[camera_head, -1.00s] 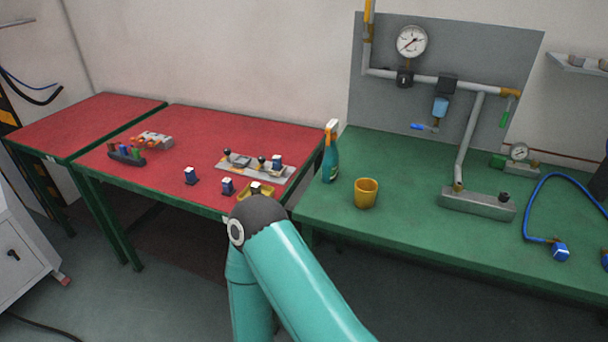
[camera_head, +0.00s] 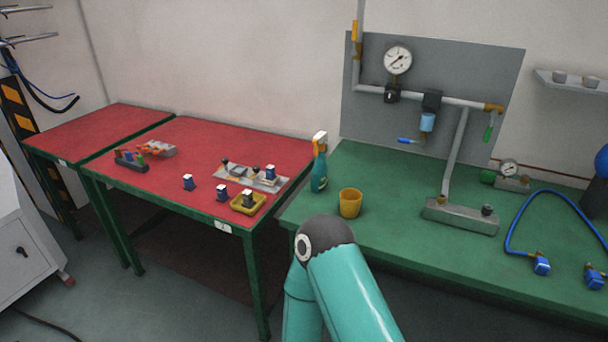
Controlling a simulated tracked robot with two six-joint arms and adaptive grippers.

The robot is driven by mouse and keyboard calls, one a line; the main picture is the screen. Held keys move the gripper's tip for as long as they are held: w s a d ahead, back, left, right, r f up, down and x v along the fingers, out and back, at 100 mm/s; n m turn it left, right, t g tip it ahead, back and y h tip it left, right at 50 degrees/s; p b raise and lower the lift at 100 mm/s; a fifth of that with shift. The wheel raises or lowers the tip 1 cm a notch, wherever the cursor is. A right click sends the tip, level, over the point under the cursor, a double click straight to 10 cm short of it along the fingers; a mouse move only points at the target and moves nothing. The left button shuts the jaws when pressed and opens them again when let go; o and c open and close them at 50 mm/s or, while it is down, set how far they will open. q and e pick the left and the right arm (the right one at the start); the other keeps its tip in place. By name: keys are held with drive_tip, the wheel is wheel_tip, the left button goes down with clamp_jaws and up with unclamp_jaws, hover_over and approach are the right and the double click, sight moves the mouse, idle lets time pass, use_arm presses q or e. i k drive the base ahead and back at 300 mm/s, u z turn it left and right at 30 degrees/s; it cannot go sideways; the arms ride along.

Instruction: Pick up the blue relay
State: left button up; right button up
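Small blue relays with pale tops stand on the red table (camera_head: 180,135): one blue relay (camera_head: 188,182) stands alone, and another blue relay (camera_head: 222,193) is nearer the front edge. A third blue relay (camera_head: 270,172) is on the grey plate (camera_head: 240,182). A yellow tray (camera_head: 234,209) at the table's front right holds a dark relay-like part (camera_head: 248,198). Neither gripper is in view; only a teal arm of mine with a dark joint shows at the lower middle, in front of the tables.
A green table (camera_head: 400,235) on the right holds a spray bottle (camera_head: 319,165), a yellow cup (camera_head: 350,203), a metal manifold block (camera_head: 460,216) and a blue hose (camera_head: 515,225). A dark rack (camera_head: 131,161) stands on the red table's left. The red table's front left is clear.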

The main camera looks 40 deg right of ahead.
sight(271, 172)
drive_tip(key=z, duration=0.6)
drive_tip(key=i, duration=1)
